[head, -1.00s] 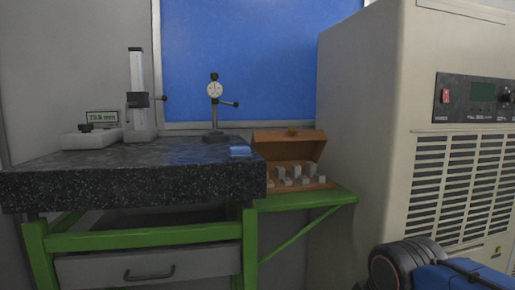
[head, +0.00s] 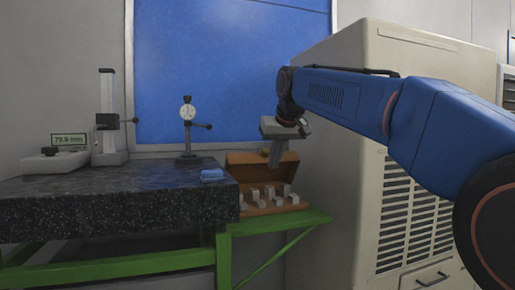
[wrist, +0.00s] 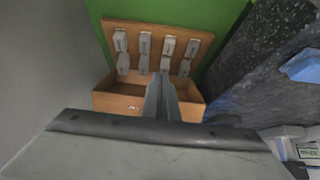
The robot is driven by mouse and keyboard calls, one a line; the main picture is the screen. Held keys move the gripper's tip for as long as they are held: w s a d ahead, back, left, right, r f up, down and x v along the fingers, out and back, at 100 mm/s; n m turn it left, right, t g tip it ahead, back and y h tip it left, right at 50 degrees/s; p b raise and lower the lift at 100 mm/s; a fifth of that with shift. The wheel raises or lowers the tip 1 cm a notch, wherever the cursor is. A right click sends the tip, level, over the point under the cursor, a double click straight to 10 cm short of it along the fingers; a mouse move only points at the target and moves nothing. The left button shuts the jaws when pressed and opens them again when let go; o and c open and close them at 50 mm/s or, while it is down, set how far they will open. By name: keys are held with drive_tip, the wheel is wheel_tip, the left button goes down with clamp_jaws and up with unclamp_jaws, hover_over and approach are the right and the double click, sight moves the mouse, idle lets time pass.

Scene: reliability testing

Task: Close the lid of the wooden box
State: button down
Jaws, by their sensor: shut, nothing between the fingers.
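The wooden box (head: 262,210) sits on a green side shelf, with several grey blocks in its base. Its hinged lid (head: 248,178) stands open at the back. In the wrist view, the base (wrist: 190,26) is at the top and the hollow lid (wrist: 113,103) is below it. In the wrist view the fingertips (wrist: 164,76) overlap the box near where base and lid meet. I cannot tell whether they touch it.
A dark granite table (head: 110,208) stands left of the box, with a blue object (head: 213,175), a dial gauge stand (head: 187,130) and a height gauge (head: 108,120). A large beige cabinet (head: 340,100) rises close on the right. A wall is behind.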

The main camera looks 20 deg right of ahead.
drive_tip(key=w+d+r+t, duration=0.1)
drive_tip(key=w+r, duration=0.5)
drive_tip(key=w, duration=0.2)
drive_tip(key=w+r, duration=0.5)
drive_tip(key=w, duration=0.4)
drive_tip(key=shift+w+f, duration=0.5)
drive_tip(key=shift+f, duration=0.95)
drive_tip(key=shift+w+f, duration=0.45)
drive_tip(key=shift+f, duration=1.05)
drive_tip(key=shift+w+f, duration=0.5)
drive_tip(key=shift+f, duration=0.95)
drive_tip(key=shift+s+t, duration=0.15)
drive_tip(key=shift+t, duration=0.15)
